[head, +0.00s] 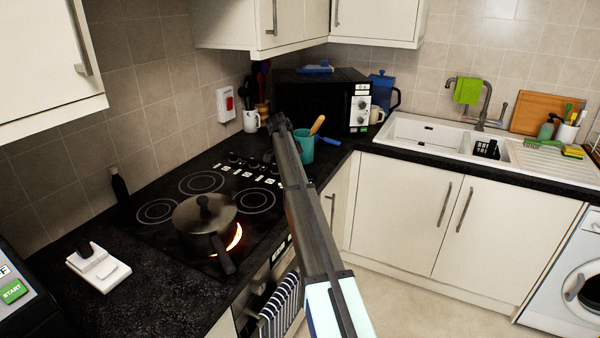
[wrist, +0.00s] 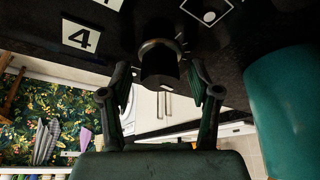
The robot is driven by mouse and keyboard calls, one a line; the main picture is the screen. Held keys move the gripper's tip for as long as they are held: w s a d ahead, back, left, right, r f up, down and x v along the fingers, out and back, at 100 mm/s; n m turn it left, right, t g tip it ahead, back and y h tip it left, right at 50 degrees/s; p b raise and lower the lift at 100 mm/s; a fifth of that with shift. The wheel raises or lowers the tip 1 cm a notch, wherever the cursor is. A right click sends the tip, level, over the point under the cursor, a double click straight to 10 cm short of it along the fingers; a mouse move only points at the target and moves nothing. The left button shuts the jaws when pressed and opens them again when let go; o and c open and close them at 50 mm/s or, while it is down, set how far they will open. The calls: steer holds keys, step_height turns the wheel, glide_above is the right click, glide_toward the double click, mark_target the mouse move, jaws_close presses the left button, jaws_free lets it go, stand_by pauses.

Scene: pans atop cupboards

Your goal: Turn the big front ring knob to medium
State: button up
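A dark knob with a metallic ring at its base (wrist: 158,62) shows in the wrist view, on the black hob panel beside a white "4" label (wrist: 82,37). My gripper (wrist: 160,74) is open, with one finger on each side of this knob and a visible gap on both sides. Its setting cannot be read. In the head view, the black hob (head: 160,237) has a row of dark knobs (head: 252,163) along its right side, partly hidden by my arm. An orange glow (head: 236,237) shows on the big front ring beneath a lidded pan (head: 205,218).
A teal cup (head: 304,147) stands close beside my arm; it also shows near my right finger in the wrist view (wrist: 285,105). A black microwave (head: 315,100) and mugs stand behind. A striped towel (head: 280,308) hangs below the hob. Floor right of my arm is clear.

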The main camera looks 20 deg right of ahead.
steer(key=shift+r, duration=0.1)
steer(key=v, duration=1.2)
stand_by(0.4)
